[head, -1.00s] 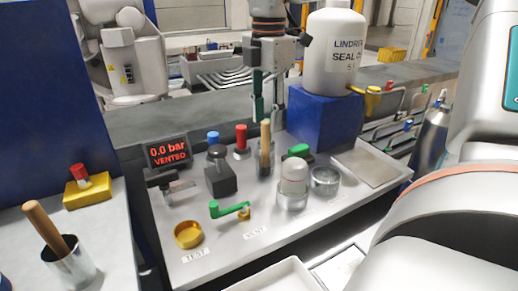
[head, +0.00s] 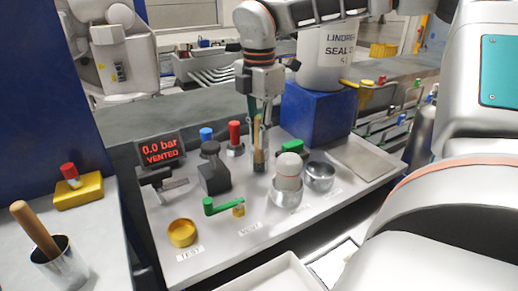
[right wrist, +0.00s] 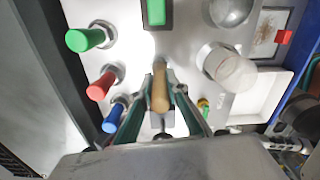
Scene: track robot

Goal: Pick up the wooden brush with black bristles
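My right gripper (head: 259,128) points down at the panel, its fingers on either side of an upright wooden handle (head: 258,156). In the right wrist view the handle (right wrist: 160,88) lies between the green-padded fingers (right wrist: 162,98), with a narrow gap seeming to show beside it. No black bristles can be made out on it. A second wooden handle (head: 35,231) leans in a metal cup (head: 66,270) at the left; whatever is at its lower end is hidden in the cup. My left gripper is not in view.
Close around the upright handle stand a red knob (head: 235,133), a black block (head: 213,177), a green knob (head: 292,146) and a clear-domed cup (head: 288,180). A blue block (head: 316,115) under a white tank (head: 325,62) stands behind. A green-handled valve (head: 222,206) is in front.

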